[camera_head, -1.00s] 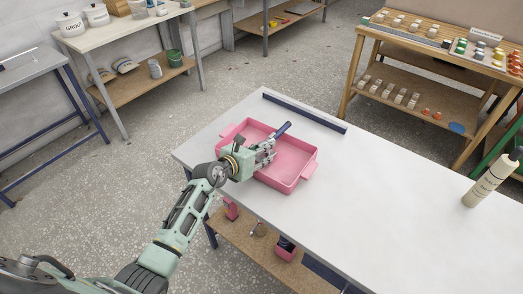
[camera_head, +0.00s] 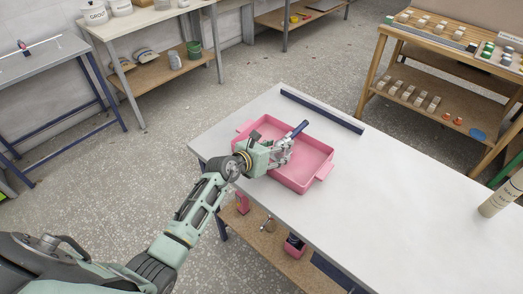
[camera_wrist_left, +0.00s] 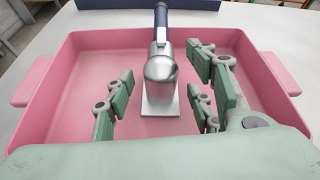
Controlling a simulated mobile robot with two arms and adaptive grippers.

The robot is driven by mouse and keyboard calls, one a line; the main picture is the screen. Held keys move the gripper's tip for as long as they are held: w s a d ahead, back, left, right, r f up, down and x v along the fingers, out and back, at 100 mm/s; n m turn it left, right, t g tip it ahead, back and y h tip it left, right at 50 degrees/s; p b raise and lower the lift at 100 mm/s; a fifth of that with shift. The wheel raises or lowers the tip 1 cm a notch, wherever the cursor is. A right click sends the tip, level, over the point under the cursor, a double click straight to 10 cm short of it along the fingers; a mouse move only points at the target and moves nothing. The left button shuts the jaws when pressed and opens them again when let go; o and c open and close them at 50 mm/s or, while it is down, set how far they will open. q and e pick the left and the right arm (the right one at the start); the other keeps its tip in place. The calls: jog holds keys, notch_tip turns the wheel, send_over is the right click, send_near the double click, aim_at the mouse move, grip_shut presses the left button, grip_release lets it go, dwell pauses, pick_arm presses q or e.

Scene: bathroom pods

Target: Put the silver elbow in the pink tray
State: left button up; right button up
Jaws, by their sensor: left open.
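The pink tray (camera_head: 318,160) stands on the white table, and its walls and side handles also show in the left wrist view (camera_wrist_left: 60,85). The silver elbow (camera_wrist_left: 161,75) is inside the tray outline, with a flat silver foot toward me and a dark blue end (camera_head: 300,129) pointing to the far wall. Whether its foot rests flat on the tray floor I cannot tell for sure. My left gripper (camera_head: 286,150) reaches over the tray's near side. Its fingers (camera_wrist_left: 165,95) are open on both sides of the elbow, with visible gaps. My right gripper is not in view.
A dark blue bar (camera_head: 322,111) lies along the table's (camera_head: 400,210) far edge. A beige bottle (camera_head: 501,194) stands at the right. The table between tray and bottle is clear. Below are pink items on a wooden shelf (camera_head: 262,241). Other benches stand behind.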

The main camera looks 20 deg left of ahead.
pick_arm(q)
jog(key=b+v, duration=0.1)
jog(key=v, duration=1)
jog(key=shift+a+r, duration=0.2)
jog(key=shift+r, duration=0.15)
